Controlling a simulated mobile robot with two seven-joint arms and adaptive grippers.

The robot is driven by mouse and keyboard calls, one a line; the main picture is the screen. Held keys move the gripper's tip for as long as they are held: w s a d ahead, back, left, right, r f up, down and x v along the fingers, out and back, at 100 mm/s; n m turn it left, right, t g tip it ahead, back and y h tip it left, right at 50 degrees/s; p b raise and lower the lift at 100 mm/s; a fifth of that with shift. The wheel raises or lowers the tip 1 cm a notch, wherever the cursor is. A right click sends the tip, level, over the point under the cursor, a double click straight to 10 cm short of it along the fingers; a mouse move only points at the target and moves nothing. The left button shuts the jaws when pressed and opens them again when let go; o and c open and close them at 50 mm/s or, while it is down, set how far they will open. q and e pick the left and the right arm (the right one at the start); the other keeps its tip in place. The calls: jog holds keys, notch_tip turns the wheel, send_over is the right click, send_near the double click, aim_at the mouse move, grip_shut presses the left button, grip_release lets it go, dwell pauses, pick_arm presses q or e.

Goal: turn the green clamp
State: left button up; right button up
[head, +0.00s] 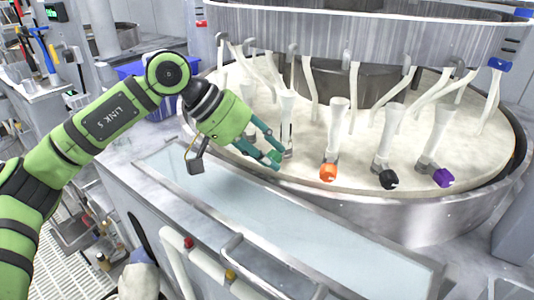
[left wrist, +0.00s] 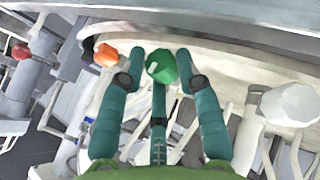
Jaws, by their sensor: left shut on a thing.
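The green clamp (left wrist: 162,67) is a round green knob with a pale mark on its face. It sits between the two teal fingers of my left gripper (left wrist: 160,56) in the left wrist view, with a fingertip at each side. In the head view my left gripper (head: 276,154) reaches in from the left to the near edge of the round platen, and its fingers mostly cover the green clamp. The gripper is shut on the clamp. My right gripper is in neither view.
An orange clamp (head: 329,172), a black clamp (head: 388,179) and a purple clamp (head: 442,177) stand to the right along the platen's near edge. A blue clamp (head: 499,64) is further back. The platen's metal rim (head: 420,215) curves in front. A glass-topped ledge (head: 235,205) lies before it.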

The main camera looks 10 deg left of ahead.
pick_arm(q)
jog(key=shift+s+f, duration=0.25)
jog(key=shift+f, duration=0.25)
jog(key=o, duration=1.1)
jog(key=shift+c, duration=0.2)
jog(key=shift+a+r, duration=0.1)
jog(key=shift+r, duration=0.1)
jog(key=shift+r, duration=0.1)
jog(key=v, duration=1.2)
jog(key=shift+w, duration=0.15)
